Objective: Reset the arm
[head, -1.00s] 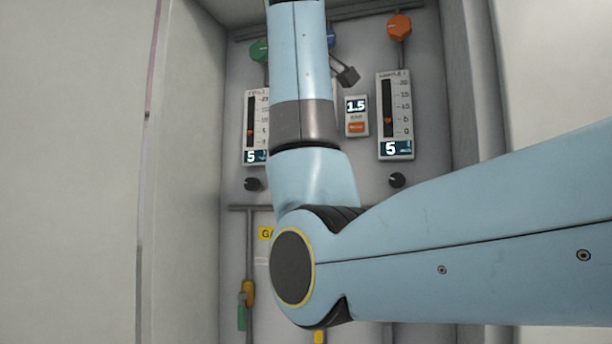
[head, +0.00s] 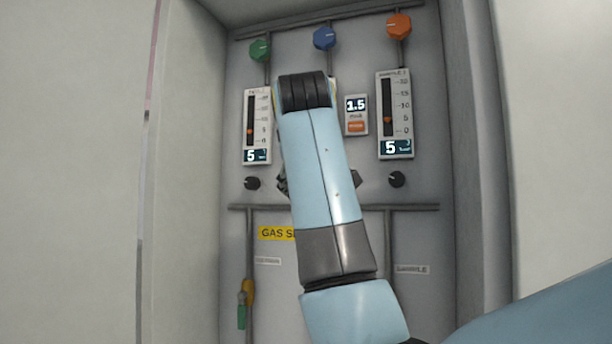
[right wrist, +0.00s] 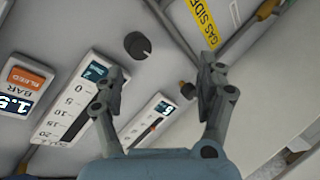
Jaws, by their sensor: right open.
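My right arm comes in from the lower right of the head view and reaches up in front of the gas panel (head: 400,230). My right gripper (right wrist: 160,75) is open and empty in the right wrist view, its two fingers spread apart. In the head view the arm hides most of it, and only dark finger parts show on both sides of the forearm. In the right wrist view a black knob (right wrist: 137,45) lies beyond the fingers, apart from them. My left gripper is in neither view.
Green (head: 260,50), blue (head: 324,38) and orange (head: 399,26) knobs sit along the top. Two flow meters (head: 257,125) (head: 395,115) both read 5, and a small display (head: 356,105) reads 1.5. Recess walls (head: 185,180) stand at either side.

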